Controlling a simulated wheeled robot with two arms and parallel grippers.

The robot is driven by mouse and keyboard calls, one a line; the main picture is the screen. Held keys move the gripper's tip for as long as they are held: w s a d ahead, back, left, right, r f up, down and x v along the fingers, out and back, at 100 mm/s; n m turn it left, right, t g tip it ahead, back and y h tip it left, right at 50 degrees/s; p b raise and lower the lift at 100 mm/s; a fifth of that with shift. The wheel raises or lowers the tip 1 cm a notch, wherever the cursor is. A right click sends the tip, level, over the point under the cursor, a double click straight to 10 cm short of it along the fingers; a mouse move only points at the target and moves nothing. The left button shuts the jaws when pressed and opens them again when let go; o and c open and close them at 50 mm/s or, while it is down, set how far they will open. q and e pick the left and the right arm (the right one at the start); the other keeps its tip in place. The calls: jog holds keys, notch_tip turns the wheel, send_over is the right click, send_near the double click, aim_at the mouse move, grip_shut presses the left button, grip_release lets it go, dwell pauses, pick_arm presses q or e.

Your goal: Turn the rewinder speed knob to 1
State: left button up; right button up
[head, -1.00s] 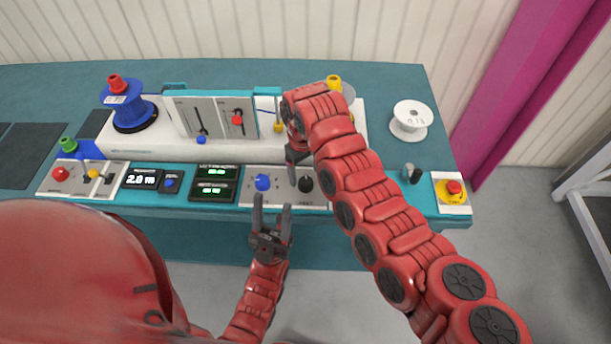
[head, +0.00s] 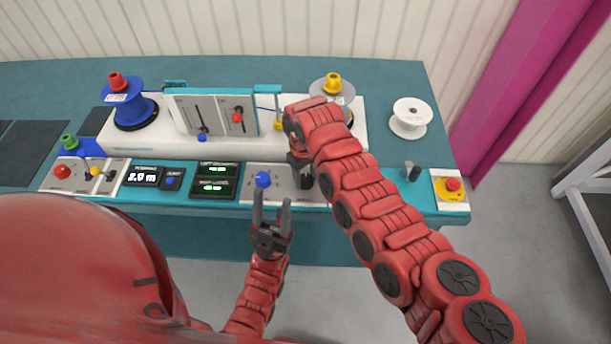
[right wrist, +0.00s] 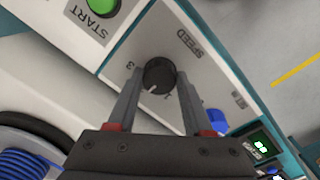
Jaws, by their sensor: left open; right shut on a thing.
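The black speed knob (right wrist: 159,74) sits on a light panel marked SPEED in the right wrist view. A pale pointer mark shows on its lower edge, close to a partly visible numeral that looks like 1; a 3 is printed to its left. My right gripper (right wrist: 158,86) is shut on the knob, one finger on each side. In the head view the right gripper (head: 301,172) partly covers the knob (head: 307,182). My left gripper (head: 271,203) is open and empty at the bench's front edge, just below the blue knob (head: 263,180).
The blue knob (right wrist: 216,120) is close to the right finger in the right wrist view. A green START button (right wrist: 103,5) lies on the other side. A red emergency button (head: 453,185) is at the bench's right end. A white spool (head: 410,118) stands behind.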

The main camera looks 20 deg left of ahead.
grip_shut()
jog(key=shift+w+n+b, duration=0.1)
jog(key=shift+n+b, duration=0.5)
jog(key=shift+n, duration=0.5)
jog(key=n+b, duration=0.2)
jog(key=n, duration=0.1)
jog(key=shift+d+f+n, duration=0.1)
jog(key=shift+f+n, duration=0.1)
jog(key=shift+n, duration=0.1)
jog(key=n+b, duration=0.3)
jog(key=n, duration=0.1)
jog(key=shift+r+n+b, duration=0.2)
jog(key=shift+n+b, duration=0.55)
jog(key=shift+n, duration=0.45)
